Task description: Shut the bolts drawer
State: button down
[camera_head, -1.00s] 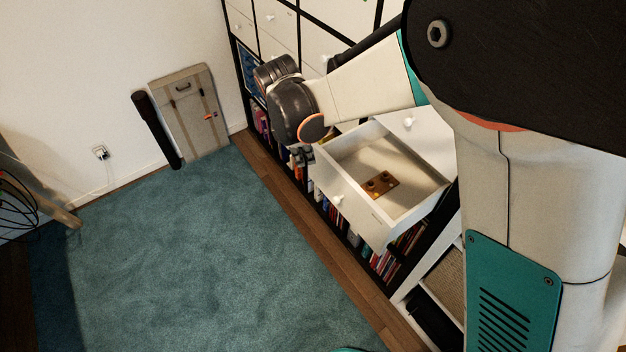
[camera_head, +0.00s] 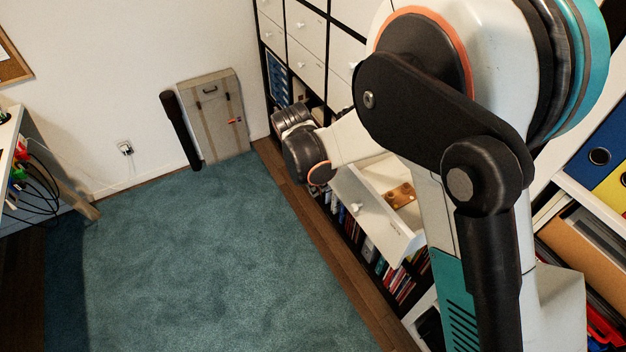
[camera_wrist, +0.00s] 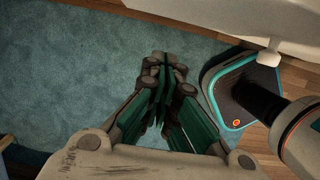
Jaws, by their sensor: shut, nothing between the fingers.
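A white drawer (camera_head: 372,216) stands pulled out low in the shelf unit in the head view, with a brown piece (camera_head: 400,195) lying inside. Its front has a small knob and a mark too small to read, so I cannot confirm that it is the bolts drawer. My arm hides its right and rear parts. In the wrist view my gripper (camera_wrist: 164,68) is shut and empty over the carpet. A white panel with a knob, apparently the drawer front (camera_wrist: 235,14), lies to its upper right, apart from the fingers. In the head view my wrist hides the fingers.
Books (camera_head: 398,283) fill the shelf below the drawer. Closed white drawers (camera_head: 306,60) are above. A desk with cables stands at left. The teal carpet (camera_head: 200,260) is clear.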

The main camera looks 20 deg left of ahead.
jog(key=shift+w+d+r+b, duration=0.2)
jog(key=shift+w+d+b, duration=0.2)
jog(key=shift+w+d, duration=1)
jog(key=shift+w+a, duration=0.1)
send_over(375, 175)
jog(key=shift+w+p, duration=0.15)
jog(key=shift+p, duration=0.15)
